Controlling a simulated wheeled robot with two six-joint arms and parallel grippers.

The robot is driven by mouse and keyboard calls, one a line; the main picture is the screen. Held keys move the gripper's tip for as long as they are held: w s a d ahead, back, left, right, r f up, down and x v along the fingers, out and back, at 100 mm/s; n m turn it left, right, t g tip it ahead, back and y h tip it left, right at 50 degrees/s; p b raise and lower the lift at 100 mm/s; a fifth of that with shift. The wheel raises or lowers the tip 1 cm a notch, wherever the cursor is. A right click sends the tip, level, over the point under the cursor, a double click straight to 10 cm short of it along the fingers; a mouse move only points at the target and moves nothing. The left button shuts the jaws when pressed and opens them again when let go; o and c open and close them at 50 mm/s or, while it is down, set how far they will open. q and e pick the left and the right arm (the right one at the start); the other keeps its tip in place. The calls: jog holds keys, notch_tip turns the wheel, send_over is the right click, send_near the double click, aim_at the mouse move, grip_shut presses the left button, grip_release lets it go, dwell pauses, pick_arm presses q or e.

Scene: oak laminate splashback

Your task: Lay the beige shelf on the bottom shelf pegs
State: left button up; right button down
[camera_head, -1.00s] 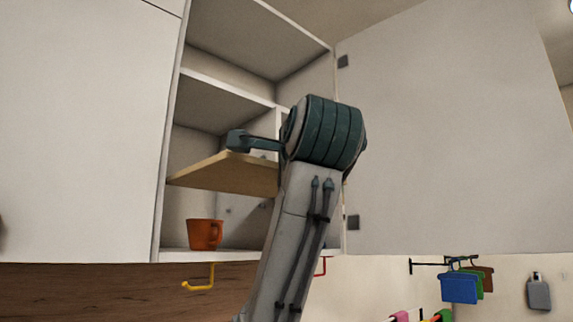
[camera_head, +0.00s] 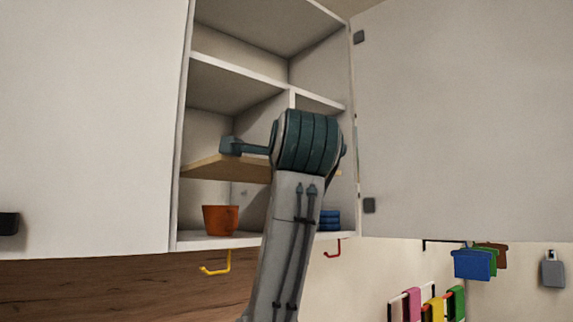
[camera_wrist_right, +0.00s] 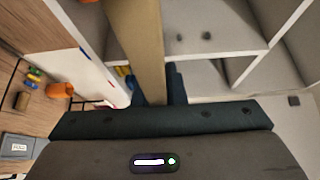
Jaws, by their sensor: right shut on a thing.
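The beige shelf (camera_head: 226,168) is inside the open white wall cupboard (camera_head: 238,71), roughly level, above the bottom compartment. My right gripper (camera_head: 234,146) is shut on it. In the right wrist view the board (camera_wrist_right: 140,45) runs up between the fingers (camera_wrist_right: 154,88). The cupboard has a fixed white shelf above it and an upright divider. My forearm hides the board's right end in the head view. Two dark spots (camera_wrist_right: 193,37) show on a cupboard panel in the wrist view; I cannot tell whether they are pegs. I cannot see whether the board touches any pegs. My left gripper is not in view.
Yellow (camera_head: 217,265) and red (camera_head: 333,248) hooks hang underneath. An open door (camera_head: 455,125) stands at the right. Coloured cloths hang below it.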

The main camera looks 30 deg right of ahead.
jog(key=p, duration=0.3)
send_near(234, 180)
jog(key=shift+w+d+r, duration=0.1)
jog(key=shift+w+d, duration=0.3)
jog(key=shift+d, duration=0.4)
jog(key=shift+w+d+r, duration=0.1)
jog(key=shift+w+d, duration=0.3)
jog(key=shift+d, duration=0.45)
jog(key=shift+w+d+r, duration=0.1)
jog(key=shift+w+d, duration=0.35)
jog(key=shift+d, duration=0.35)
jog(key=shift+w+a+f+p, duration=0.15)
jog(key=shift+w+p, duration=0.4)
jog(key=shift+w, duration=0.6)
jog(key=shift+w+a+r+p, duration=0.15)
jog(key=shift+w+p, duration=0.35)
jog(key=shift+w, duration=0.65)
jog(key=shift+w+a+f+p, duration=0.15)
jog(key=shift+w+p, duration=0.4)
jog(key=shift+w, duration=0.65)
jog(key=shift+a, duration=0.1)
jog(key=shift+f, duration=0.4)
jog(key=c, duration=1.4)
grip_release()
jog(key=shift+s, duration=0.1)
jog(key=shift+f+b, duration=0.1)
jog(key=shift+b, duration=0.25)
